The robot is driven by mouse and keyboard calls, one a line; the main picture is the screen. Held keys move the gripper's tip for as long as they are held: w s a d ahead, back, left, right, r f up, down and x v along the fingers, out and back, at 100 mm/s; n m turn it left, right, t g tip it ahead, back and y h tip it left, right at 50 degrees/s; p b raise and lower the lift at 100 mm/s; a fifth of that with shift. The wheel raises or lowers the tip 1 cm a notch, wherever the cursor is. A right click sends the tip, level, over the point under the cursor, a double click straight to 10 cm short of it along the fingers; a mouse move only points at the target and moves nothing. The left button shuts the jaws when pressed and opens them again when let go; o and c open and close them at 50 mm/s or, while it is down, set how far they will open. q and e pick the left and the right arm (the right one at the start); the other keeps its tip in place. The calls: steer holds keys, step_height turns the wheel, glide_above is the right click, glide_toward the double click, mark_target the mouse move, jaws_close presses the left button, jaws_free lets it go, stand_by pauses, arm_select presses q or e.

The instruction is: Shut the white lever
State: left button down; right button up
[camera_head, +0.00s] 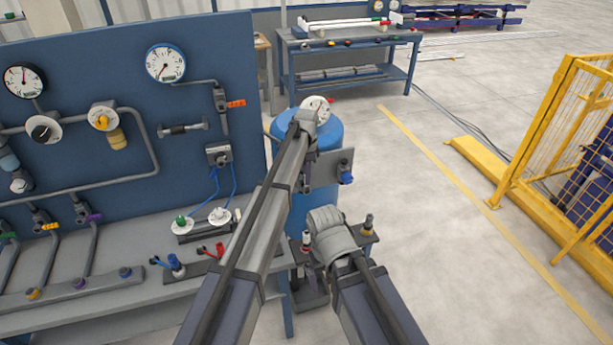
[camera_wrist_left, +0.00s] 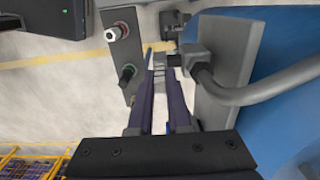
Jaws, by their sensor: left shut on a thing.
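In the left wrist view, the fingers of my left gripper (camera_wrist_left: 166,64) are close together at a grey fitting (camera_wrist_left: 196,62) beside an upright grey plate (camera_wrist_left: 226,72). They are shut on a small part there, which I take for the white lever; the fingers hide most of it and its colour is unclear. In the head view, my left arm reaches across to the blue tank (camera_head: 331,132) and covers much of this spot. A grey plate (camera_head: 331,165) shows beside it. My right arm's wrist is below, and its finger opening cannot be made out.
A grey pipe (camera_wrist_left: 265,92) curves from the fitting past the blue tank. A bracket (camera_wrist_left: 114,52) carries a white-tipped knob (camera_wrist_left: 117,32) and a dark one (camera_wrist_left: 127,74). The gauge panel (camera_head: 110,70) stands left, a yellow cage (camera_head: 570,130) right.

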stand_by(0.4)
arm_select(q)
steer(key=shift+w+d+f+y, duration=0.1)
steer(key=shift+w+d+y, duration=0.2)
steer(key=shift+d+y, duration=0.35)
steer(key=shift+d+f+g+y+b, duration=0.1)
steer(key=shift+d+g+y+b, duration=0.05)
steer(key=shift+g+y+b, duration=0.2)
steer(key=shift+y, duration=0.3)
steer(key=c, duration=0.9)
jaws_free()
steer(key=shift+o, duration=0.2)
